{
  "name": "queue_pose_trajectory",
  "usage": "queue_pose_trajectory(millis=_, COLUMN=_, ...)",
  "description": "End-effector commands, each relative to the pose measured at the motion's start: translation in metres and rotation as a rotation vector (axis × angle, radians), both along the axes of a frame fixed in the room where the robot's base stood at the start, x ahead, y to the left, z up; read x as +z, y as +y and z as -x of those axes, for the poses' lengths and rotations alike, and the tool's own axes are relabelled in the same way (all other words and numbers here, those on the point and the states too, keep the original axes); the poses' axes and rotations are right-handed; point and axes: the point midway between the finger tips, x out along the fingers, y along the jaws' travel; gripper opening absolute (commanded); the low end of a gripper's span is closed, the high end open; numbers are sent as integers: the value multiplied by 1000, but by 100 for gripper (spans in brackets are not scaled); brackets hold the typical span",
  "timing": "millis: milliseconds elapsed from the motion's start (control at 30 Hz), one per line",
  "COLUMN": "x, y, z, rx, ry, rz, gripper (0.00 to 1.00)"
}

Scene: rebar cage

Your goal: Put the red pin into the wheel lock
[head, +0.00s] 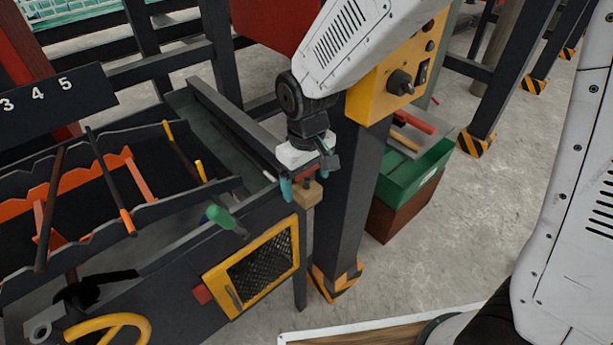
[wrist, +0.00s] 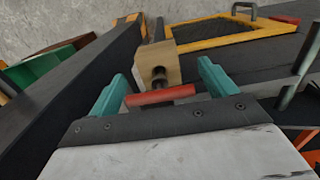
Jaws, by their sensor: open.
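The red pin (wrist: 160,96) shows in the wrist view as a short red bar lying crosswise between my gripper's fingers. Just beyond it is a wooden block (wrist: 158,66) with a dark hole. A small bit of red also shows under my gripper in the head view, above the wooden block (head: 307,196). My gripper (wrist: 162,84) has its teal fingers apart, one at each end of the red bar. In the head view my gripper (head: 306,174) is just above the block. A yellow wheel (head: 110,322) is at the bottom left, partly cut off. I cannot clearly make out its lock.
A dark post (head: 345,205) stands close right of my gripper, bearing a yellow control box (head: 398,70). A yellow-framed mesh panel (head: 262,262) is below. A green-handled tool (head: 222,217) lies left. A rack with orange notched strips (head: 75,190) fills the left.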

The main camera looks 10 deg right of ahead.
Motion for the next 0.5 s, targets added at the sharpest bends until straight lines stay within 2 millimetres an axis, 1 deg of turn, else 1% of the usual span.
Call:
queue_pose_trajectory(millis=67, x=-4, y=0, z=0, rx=0, ry=-1, rz=-1, gripper=84)
queue_pose_trajectory(millis=267, x=-4, y=0, z=0, rx=0, ry=-1, rz=-1, gripper=84)
queue_pose_trajectory(millis=300, x=-4, y=0, z=0, rx=0, ry=-1, rz=-1, gripper=72)
queue_pose_trajectory(millis=367, x=-4, y=0, z=0, rx=0, ry=-1, rz=-1, gripper=56)
queue_pose_trajectory(millis=400, x=-4, y=0, z=0, rx=0, ry=-1, rz=-1, gripper=45)
queue_pose_trajectory(millis=433, x=-4, y=0, z=0, rx=0, ry=-1, rz=-1, gripper=36)
queue_pose_trajectory(millis=467, x=-4, y=0, z=0, rx=0, ry=-1, rz=-1, gripper=33)
queue_pose_trajectory(millis=500, x=-4, y=0, z=0, rx=0, ry=-1, rz=-1, gripper=33)
